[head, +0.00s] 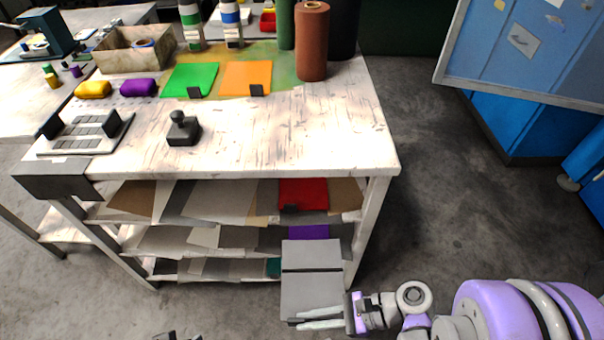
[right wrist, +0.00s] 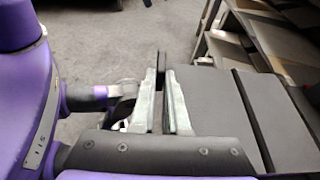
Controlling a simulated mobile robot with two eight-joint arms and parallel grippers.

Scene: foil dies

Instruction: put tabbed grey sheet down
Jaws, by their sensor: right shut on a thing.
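The tabbed grey sheet (head: 312,256) is in front of the bench shelves in the head view, off the bench top, with a dark line across it. My right gripper (head: 300,320) is at its near edge, shut on it. In the right wrist view the two pale fingers (right wrist: 165,82) close on a dark tab (right wrist: 162,63), and the grey sheet (right wrist: 212,102) extends to the right. A small dark part (head: 178,336) at the bottom edge of the head view seems to be my left gripper, mostly cut off.
The bench top (head: 290,135) has free room at its front right. On it are a green sheet (head: 190,79), an orange sheet (head: 246,78), a black-handled stamp (head: 183,129) and a brown roll (head: 312,45). Shelves below hold a red sheet (head: 303,193) and a purple sheet (head: 308,232).

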